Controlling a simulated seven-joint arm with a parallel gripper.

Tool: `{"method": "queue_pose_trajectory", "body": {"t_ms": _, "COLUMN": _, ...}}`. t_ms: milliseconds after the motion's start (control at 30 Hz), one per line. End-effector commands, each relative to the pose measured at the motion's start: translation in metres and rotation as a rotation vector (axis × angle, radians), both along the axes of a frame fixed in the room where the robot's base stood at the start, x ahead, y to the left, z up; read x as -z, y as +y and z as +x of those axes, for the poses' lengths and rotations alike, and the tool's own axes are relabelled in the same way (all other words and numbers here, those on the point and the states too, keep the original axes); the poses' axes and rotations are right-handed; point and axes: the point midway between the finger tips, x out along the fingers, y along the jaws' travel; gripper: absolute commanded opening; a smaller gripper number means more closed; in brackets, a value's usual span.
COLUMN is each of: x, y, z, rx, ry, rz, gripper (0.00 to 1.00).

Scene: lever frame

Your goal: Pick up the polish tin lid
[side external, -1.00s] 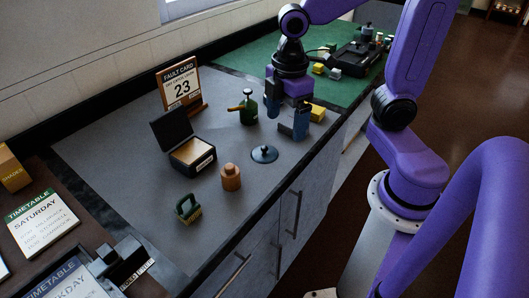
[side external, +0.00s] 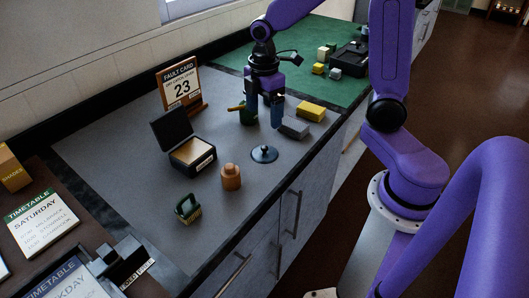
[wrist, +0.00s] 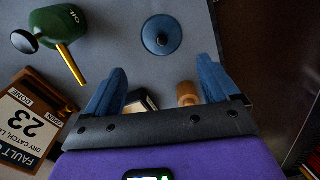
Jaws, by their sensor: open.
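The polish tin lid, a blue disc with a small dark knob (side external: 264,154), lies flat on the grey mat in the side external view. It also shows in the wrist view (wrist: 161,34), at the top centre, fully visible. My gripper (side external: 264,122) points down above the mat, behind the lid in the side view. In the wrist view my blue fingers (wrist: 163,72) are spread apart with nothing between them. The lid sits beyond their tips and roughly centred between them, apart from both.
A green oil can (wrist: 58,25) stands close to my gripper. A grey block (side external: 293,127) and yellow block (side external: 311,111) lie to its right. Mat nearest the lid is clear.

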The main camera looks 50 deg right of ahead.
Motion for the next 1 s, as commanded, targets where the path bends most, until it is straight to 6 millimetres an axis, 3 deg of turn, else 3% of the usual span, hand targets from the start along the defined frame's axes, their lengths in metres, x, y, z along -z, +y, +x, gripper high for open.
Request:
{"method": "queue_pose_trajectory", "body": {"t_ms": 100, "x": 0.024, "y": 0.000, "z": -0.001, "rx": 0.001, "ry": 0.007, "rz": -0.002, "gripper": 0.88}}
{"method": "queue_pose_trajectory", "body": {"t_ms": 300, "x": 0.053, "y": 0.000, "z": -0.001, "rx": 0.002, "ry": 0.004, "rz": -0.001, "gripper": 0.88}}
{"method": "queue_pose_trajectory", "body": {"t_ms": 567, "x": 0.066, "y": 0.001, "z": -0.001, "rx": 0.000, "ry": 0.001, "rz": -0.001, "gripper": 0.88}}
{"method": "queue_pose_trajectory", "body": {"t_ms": 1000, "x": 0.112, "y": 0.002, "z": -0.003, "rx": 0.002, "ry": 0.001, "rz": -0.001, "gripper": 0.88}}
